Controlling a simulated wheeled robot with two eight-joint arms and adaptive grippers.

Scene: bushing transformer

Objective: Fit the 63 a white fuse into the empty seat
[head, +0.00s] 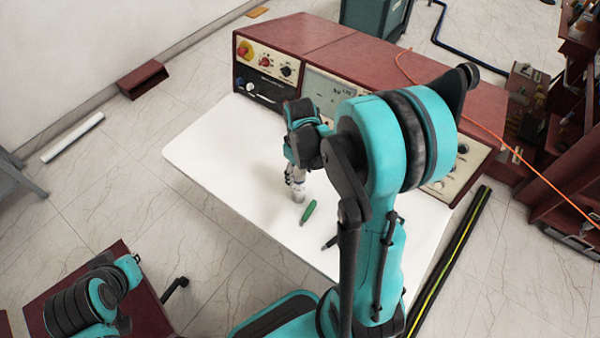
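My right arm reaches over the white tabletop (225,160), and its gripper (295,180) hangs down close above it, left of the picture's middle. A small pale grey-white cylinder (299,190) shows at the fingertips. It is too small to tell whether it is the 63 A white fuse, or whether the fingers close on it. The empty seat cannot be made out; part of the console front is hidden behind my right arm. My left arm shows folded at the lower left, but its fingertips cannot be made out.
A dark red console (330,50) with knobs and a meter (322,90) stands along the table's back. A green-handled tool (308,212) lies just below the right gripper. A small dark item (330,242) lies nearer the front. The tabletop's left part is clear.

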